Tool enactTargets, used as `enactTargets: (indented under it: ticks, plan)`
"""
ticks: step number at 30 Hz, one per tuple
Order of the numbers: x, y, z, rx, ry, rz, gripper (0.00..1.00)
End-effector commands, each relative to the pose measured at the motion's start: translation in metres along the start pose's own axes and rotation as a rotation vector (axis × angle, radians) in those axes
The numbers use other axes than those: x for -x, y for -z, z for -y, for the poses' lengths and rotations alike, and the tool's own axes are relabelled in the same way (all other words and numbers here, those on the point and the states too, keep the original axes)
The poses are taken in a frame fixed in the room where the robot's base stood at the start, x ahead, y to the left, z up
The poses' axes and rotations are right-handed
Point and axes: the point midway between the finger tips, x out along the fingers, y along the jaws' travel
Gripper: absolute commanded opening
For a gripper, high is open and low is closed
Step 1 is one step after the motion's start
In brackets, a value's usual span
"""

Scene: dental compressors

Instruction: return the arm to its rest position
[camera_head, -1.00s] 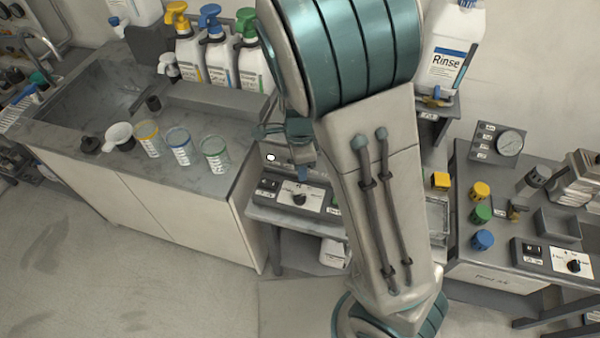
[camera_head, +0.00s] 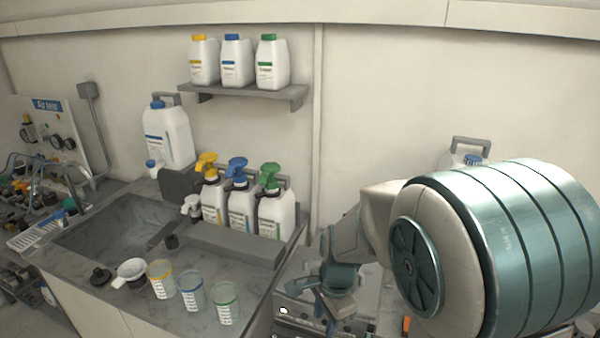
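My arm fills the lower right of the head view, with a large teal-banded joint in front. Its wrist bends down at the centre right, and my gripper (camera_head: 326,308) points down above a grey unit with a control panel (camera_head: 310,322). The fingers are small, dark and partly overlapped by the wrist, so I cannot tell whether they are apart or closed. I see no object clearly held in them.
A counter with a sink (camera_head: 115,232) is at left. Three labelled cups (camera_head: 193,291) and several pump bottles (camera_head: 240,212) stand beside my gripper. A wall shelf (camera_head: 245,92) holds three jugs. My arm hides most of the right side; the upper right wall is clear.

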Motion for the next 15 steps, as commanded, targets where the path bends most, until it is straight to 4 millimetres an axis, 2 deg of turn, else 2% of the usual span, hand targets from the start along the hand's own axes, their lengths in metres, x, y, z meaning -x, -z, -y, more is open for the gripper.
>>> enactTargets:
  ticks: [6,15]
  plan:
    - [0.049,0.011,-0.037,0.346,0.101,-0.001,0.35]
    - [0.099,0.020,-0.097,0.825,0.153,-0.178,0.35]
